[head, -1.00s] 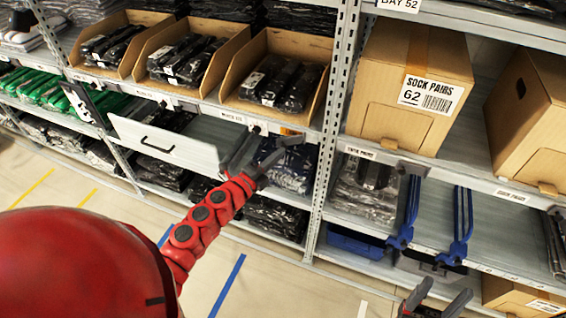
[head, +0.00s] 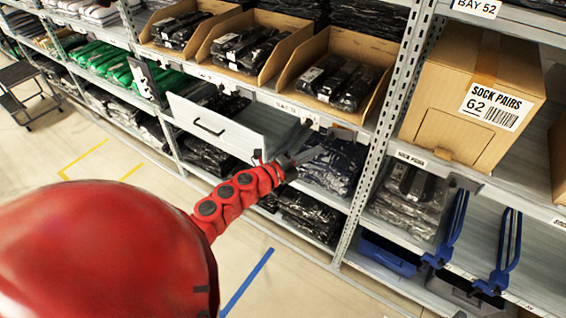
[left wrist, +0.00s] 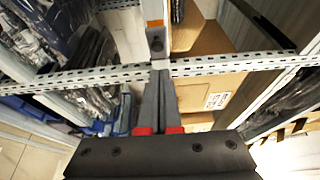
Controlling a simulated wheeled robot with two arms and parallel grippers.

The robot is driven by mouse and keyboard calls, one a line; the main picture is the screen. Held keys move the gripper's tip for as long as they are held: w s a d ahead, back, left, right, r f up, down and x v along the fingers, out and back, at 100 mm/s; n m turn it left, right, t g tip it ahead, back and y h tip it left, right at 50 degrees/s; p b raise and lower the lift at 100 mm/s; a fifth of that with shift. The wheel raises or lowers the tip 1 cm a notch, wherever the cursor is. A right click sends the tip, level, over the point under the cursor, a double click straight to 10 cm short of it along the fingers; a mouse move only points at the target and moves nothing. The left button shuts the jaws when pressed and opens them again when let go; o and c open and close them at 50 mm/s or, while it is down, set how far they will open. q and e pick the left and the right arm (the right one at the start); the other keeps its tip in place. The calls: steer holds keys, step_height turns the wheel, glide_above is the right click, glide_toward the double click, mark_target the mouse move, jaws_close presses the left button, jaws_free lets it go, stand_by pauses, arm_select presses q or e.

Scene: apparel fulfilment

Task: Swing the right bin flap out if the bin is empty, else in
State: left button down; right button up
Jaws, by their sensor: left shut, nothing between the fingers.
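A white panel with a black handle (head: 213,128) stands out from the shelf front, below the cardboard bins. I cannot tell for sure whether it is the bin flap. My left gripper (head: 312,153) is shut and empty, to the right of the panel and in front of clear-wrapped dark packs (head: 335,168). In the left wrist view its fingers (left wrist: 160,78) are together, pointing at a small grey block with an orange top (left wrist: 155,38) by a perforated rail. My right gripper is not in view.
Several open cardboard bins (head: 292,62) with black packs line the shelf above. A perforated upright (head: 377,150) stands right of my left gripper. Farther right are a sock box (head: 455,130) and blue handles (head: 452,228).

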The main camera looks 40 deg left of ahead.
arm_select(q)
steer(key=s+a+b, duration=0.1)
steer(key=s+a, duration=0.4)
steer(key=s, duration=0.2)
steer(key=shift+f, duration=0.3)
